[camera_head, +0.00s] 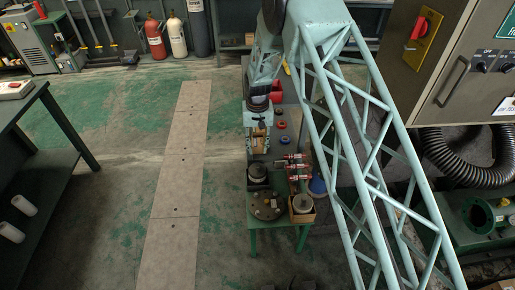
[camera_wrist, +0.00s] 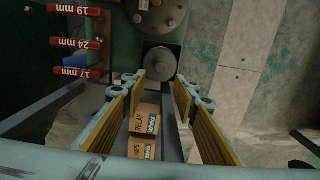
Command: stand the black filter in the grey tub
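My gripper (camera_head: 258,128) is above the green table in the head view. In the wrist view its two yellow-padded fingers (camera_wrist: 158,100) are apart, with nothing held between them. A dark round body with a grey disc top (camera_wrist: 158,57), which looks like the black filter, sits upright in or on a dark square holder (camera_wrist: 148,45), possibly the grey tub. The round body also shows in the head view (camera_head: 257,171), on the table nearer the camera than my gripper. I cannot tell how deep it sits.
Below my fingers lies a cardboard box marked RELAY (camera_wrist: 145,121), with another beside it, by grey walls. Red size-marked tools (camera_head: 292,166) lie right of the dark holder. A round bolted flange (camera_head: 267,205) stands at the near end. Clear floor lies left of the table.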

